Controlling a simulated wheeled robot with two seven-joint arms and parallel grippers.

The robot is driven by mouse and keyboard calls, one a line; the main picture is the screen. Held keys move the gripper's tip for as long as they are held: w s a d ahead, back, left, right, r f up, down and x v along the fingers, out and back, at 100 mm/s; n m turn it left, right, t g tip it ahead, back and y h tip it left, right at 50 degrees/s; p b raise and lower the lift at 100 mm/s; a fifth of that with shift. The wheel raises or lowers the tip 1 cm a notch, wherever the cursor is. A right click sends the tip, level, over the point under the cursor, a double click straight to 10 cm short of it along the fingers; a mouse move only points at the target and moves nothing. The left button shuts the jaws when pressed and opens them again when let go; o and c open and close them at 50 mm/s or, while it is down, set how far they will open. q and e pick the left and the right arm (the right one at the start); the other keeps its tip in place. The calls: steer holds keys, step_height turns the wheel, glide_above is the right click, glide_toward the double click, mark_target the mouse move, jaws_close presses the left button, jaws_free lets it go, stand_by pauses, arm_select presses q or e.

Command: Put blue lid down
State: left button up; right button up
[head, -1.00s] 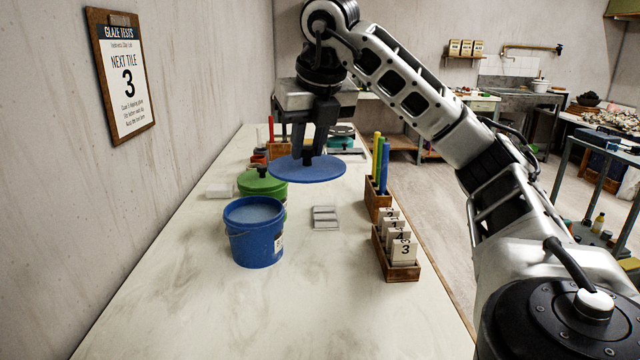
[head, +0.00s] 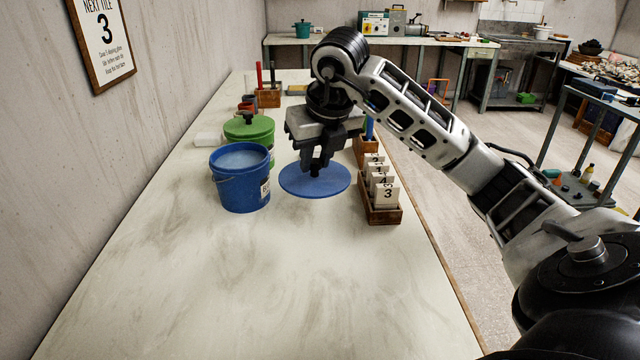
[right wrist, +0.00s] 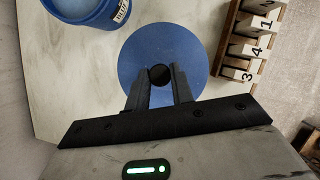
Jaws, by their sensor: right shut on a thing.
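The blue lid (head: 314,184) is a flat round disc with a dark knob, level at or just above the table, right of the blue bucket; I cannot tell whether it touches the table. It also shows in the right wrist view (right wrist: 188,50). My right gripper (head: 315,168) is shut on the lid's knob from above; its fingers flank the knob in the right wrist view (right wrist: 160,80). The blue bucket (head: 240,185) stands open, with pale blue content inside. My left gripper is not in view.
A green lidded bucket (head: 250,130) stands behind the blue one. A wooden box of numbered tiles (head: 384,213) stands close right of the lid, near the table's right edge. A wall is at the left. The front of the table (head: 260,290) is clear.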

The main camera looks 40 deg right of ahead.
steer(key=w+d+f, duration=0.2)
steer(key=w+d, duration=0.1)
steer(key=shift+w+p, duration=0.15)
steer(key=shift+p, duration=0.15)
steer(key=w+d+f, duration=0.2)
steer(key=f, duration=0.1)
steer(key=w+f, duration=0.1)
steer(key=f, duration=0.1)
steer(key=shift+d+f, duration=0.1)
steer(key=shift+d, duration=0.3)
steer(key=shift+w+d+f, duration=0.1)
steer(key=shift+w+f, duration=0.05)
steer(key=shift+f, duration=0.1)
steer(key=shift+f+p, duration=0.35)
steer(key=shift+f, duration=1.2)
steer(key=shift+f, duration=0.2)
steer(key=o, duration=1)
